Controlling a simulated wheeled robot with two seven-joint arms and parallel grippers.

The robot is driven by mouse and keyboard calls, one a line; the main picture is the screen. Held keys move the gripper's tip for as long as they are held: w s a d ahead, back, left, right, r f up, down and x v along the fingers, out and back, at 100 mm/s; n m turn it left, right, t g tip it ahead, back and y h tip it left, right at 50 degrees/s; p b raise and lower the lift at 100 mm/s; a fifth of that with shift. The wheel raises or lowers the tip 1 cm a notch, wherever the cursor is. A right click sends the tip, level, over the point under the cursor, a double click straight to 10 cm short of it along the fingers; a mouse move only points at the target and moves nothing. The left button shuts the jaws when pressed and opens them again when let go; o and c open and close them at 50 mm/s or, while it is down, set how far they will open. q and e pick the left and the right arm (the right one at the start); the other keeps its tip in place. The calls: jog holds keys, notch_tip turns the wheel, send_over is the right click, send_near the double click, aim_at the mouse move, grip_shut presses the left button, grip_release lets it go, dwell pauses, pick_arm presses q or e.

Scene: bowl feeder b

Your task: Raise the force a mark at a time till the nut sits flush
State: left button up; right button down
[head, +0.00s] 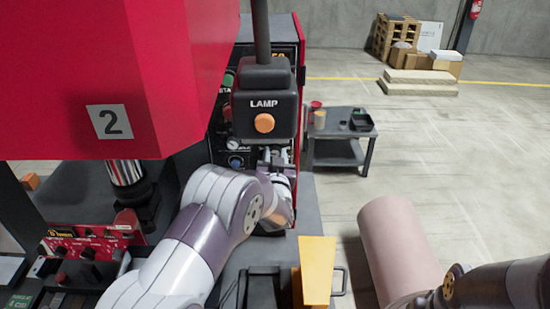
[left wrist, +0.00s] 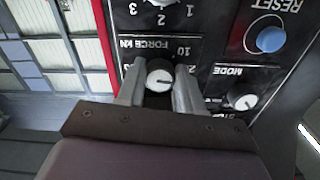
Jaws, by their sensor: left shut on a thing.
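My left gripper (left wrist: 160,88) has its two fingers on either side of the white-faced force knob (left wrist: 159,76) on the black panel, and is shut on it. The panel shows upside down in the left wrist view, with "FORCE kN" and a 10 printed by the knob. In the head view my left gripper (head: 277,160) is at the panel below the lamp box, and the knob is hidden there. The red press head (head: 170,60) marked 2 has a shiny ram (head: 125,172) under it. I cannot make out the nut. My right gripper is out of view.
The lamp box (head: 265,103) with an orange button hangs before the panel. A blue reset button (left wrist: 270,39) and a mode knob (left wrist: 243,96) sit near the force knob. A yellow part (head: 317,270) stands in front. A small grey table (head: 340,140) is beyond.

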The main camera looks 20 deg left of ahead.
pick_arm(q)
jog(key=m, duration=0.3)
jog(key=shift+b, duration=0.35)
jog(key=shift+m, duration=2)
jog(key=o, duration=1)
jog(key=shift+o, duration=0.2)
jog(key=b+v, duration=0.4)
jog(key=v, duration=0.8)
jog(key=shift+s, duration=0.4)
